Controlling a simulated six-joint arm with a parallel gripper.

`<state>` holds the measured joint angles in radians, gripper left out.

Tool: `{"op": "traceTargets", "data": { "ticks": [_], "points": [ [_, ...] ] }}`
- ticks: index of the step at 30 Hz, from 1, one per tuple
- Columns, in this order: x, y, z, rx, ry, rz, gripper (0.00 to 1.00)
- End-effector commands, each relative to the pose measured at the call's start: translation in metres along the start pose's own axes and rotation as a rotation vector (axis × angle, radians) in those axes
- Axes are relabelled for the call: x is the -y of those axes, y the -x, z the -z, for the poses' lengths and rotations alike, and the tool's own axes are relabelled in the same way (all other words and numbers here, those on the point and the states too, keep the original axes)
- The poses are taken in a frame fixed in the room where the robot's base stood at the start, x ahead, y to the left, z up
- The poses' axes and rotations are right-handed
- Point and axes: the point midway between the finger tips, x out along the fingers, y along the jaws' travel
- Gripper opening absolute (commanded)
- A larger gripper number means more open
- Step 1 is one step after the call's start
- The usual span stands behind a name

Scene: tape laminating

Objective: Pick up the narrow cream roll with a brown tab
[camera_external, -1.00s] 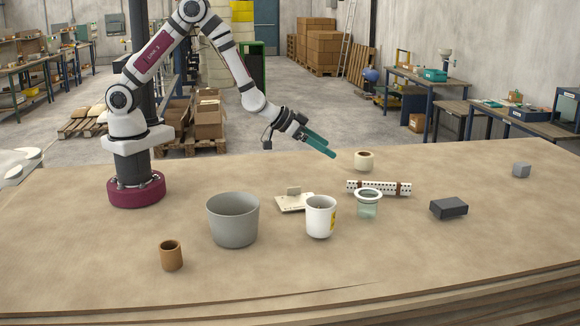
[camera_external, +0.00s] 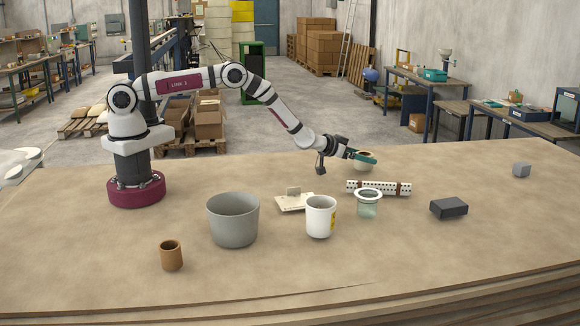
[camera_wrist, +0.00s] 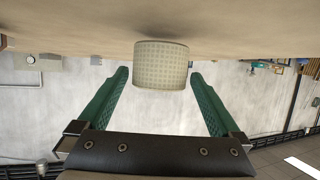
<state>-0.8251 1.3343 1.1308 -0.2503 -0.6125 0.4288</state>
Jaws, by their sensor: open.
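The cream roll (camera_external: 363,167) stands on the far middle part of the table, partly hidden by my gripper (camera_external: 367,157) in the external view. In the wrist view the roll (camera_wrist: 161,62) looks upside down and has a fine dotted pattern on its side. I cannot make out a brown tab on it. My gripper (camera_wrist: 160,73) is open with its two green fingers on either side of the roll in the wrist view. A gap shows on each side. I cannot tell how far the fingertips reach around it.
A white mug (camera_external: 320,222), a grey pot (camera_external: 233,222) and a cream card piece (camera_external: 291,206) lie nearer my base. A dark block (camera_external: 449,208) is to the right.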

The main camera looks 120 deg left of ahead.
Motion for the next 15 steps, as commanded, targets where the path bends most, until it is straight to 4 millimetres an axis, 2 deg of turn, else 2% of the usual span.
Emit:
{"op": "traceTargets", "data": {
  "ticks": [3, 9, 15],
  "points": [
    [0.0000, -0.0086, 0.0005, -0.001, 0.000, -0.001, 1.00],
    [-0.0003, -0.0091, 0.0006, -0.001, 0.000, -0.001, 1.00],
    [-0.0004, -0.0089, 0.0007, -0.001, 0.000, -0.001, 0.64]
  ]
}}
